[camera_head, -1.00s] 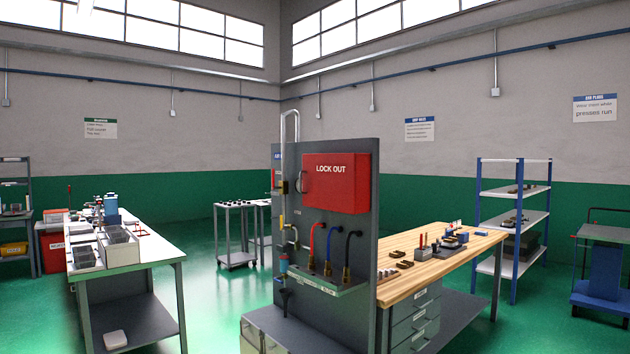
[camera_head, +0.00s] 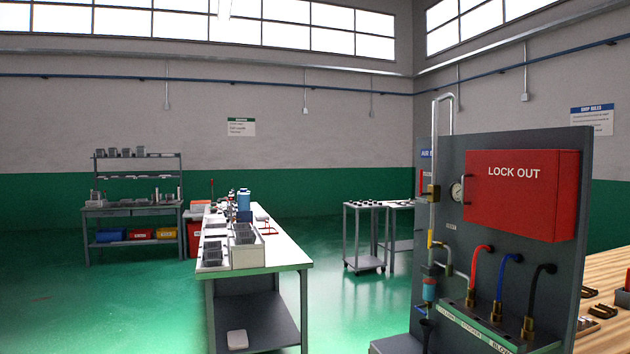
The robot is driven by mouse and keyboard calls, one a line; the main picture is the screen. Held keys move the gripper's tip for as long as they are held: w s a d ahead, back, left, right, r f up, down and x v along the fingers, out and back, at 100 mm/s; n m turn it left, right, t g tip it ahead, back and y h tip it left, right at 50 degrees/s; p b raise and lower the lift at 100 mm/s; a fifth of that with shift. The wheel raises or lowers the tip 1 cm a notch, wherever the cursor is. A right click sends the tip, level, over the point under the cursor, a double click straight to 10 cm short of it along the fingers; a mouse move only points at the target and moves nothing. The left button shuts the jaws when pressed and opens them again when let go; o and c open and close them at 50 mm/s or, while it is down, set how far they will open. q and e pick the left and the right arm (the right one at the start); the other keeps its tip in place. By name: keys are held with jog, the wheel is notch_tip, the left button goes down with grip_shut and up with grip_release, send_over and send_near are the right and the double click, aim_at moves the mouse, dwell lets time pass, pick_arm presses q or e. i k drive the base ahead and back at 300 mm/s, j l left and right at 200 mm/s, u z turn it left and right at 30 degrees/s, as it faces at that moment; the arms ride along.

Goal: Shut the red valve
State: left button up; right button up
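A dark grey panel (camera_head: 450,143) stands at the right with a metal pipe (camera_head: 434,128) running down its left side. A narrow red part (camera_head: 421,184) shows at the panel's left edge beside a brass fitting (camera_head: 430,192) on the pipe. It is too small to tell whether this is the red valve or how its handle is turned. Lower on the pipe is a yellow part (camera_head: 430,239). Neither of my grippers is in view.
A red LOCK OUT box (camera_head: 515,205) and a round gauge (camera_head: 456,193) are on the panel. A white-topped bench (camera_head: 285,256) stands left of it, with a cart (camera_head: 363,236) behind. A wooden workbench (camera_head: 610,268) is at the right. Green floor between bench and panel is clear.

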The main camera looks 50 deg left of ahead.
aim_at(421, 183)
jog(key=i+j+u, duration=0.25)
jog(key=i+j, duration=0.25)
jog(key=i+j+u, duration=0.3)
jog(key=i+j, duration=0.15)
jog(key=i+j+u, duration=0.25)
jog(key=i, duration=0.45)
jog(key=i+j, duration=0.15)
jog(key=i, duration=0.15)
jog(key=i+j, duration=0.15)
jog(key=i, duration=0.15)
